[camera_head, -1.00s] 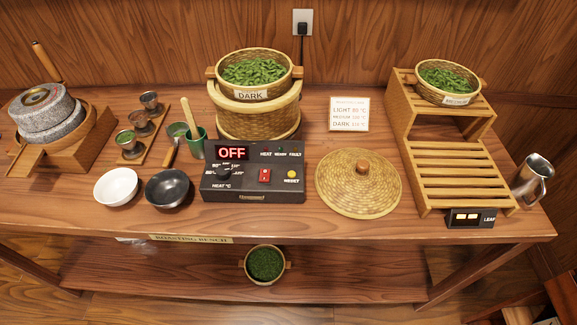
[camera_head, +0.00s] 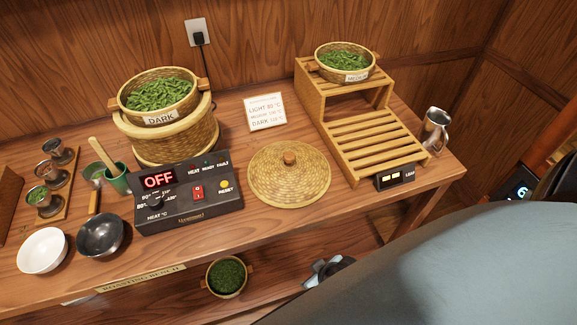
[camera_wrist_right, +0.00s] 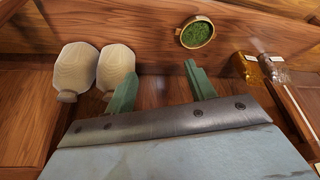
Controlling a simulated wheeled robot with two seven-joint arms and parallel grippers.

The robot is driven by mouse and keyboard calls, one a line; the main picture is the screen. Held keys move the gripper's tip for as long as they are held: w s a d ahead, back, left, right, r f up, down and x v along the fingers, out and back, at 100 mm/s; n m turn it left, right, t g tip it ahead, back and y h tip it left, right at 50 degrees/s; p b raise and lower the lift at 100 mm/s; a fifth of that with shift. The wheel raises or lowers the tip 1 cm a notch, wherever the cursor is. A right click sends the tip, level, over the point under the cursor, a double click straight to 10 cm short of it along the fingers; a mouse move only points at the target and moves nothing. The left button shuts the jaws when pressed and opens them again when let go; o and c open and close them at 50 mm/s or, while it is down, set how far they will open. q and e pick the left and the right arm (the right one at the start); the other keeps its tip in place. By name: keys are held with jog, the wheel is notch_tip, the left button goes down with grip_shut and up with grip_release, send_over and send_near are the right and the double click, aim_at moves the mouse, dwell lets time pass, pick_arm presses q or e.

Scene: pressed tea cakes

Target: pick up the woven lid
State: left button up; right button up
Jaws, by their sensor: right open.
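The woven lid (camera_head: 270,184) is a round, straw-coloured, shallow cone with a brown wooden knob (camera_head: 290,158) on top. It lies on the bench between the roaster control box and the slatted wooden stand. It is not seen in the right wrist view. My right gripper (camera_wrist_right: 160,88) is open and empty, its two green fingers spread apart in the wrist view. In the head view my right arm fills the lower right, and a grey part of it shows below the bench's front edge, apart from the lid. My left gripper is not in view.
The control box (camera_head: 188,192) reads OFF, left of the lid. The slatted stand (camera_head: 375,140) is right of it, a sign card (camera_head: 265,112) behind. A small leaf basket (camera_head: 226,277) sits on the lower shelf. Pale sacks (camera_wrist_right: 75,70) show in the wrist view. Bench in front of the lid is clear.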

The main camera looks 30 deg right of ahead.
jog(key=w+r+t+p, duration=0.1)
jog(key=w+r+t, duration=0.25)
jog(key=r, duration=1.65)
jog(key=m+t, duration=0.2)
jog(key=t, duration=0.4)
send_near(292, 160)
jog(key=shift+h, duration=0.4)
jog(key=x, duration=0.4)
jog(key=a+x, duration=0.1)
jog(key=x, duration=0.1)
jog(key=shift+w, duration=0.3)
jog(key=shift+d+b+x, duration=0.15)
jog(key=shift+b+x, duration=0.1)
jog(key=shift+x, duration=1.05)
jog(key=shift+d+b+x, duration=0.15)
jog(key=shift+b+x, duration=0.1)
jog(key=shift+x, duration=1.1)
jog(key=shift+f, duration=0.15)
jog(key=shift+c, duration=0.2)
jog(key=c, duration=1.1)
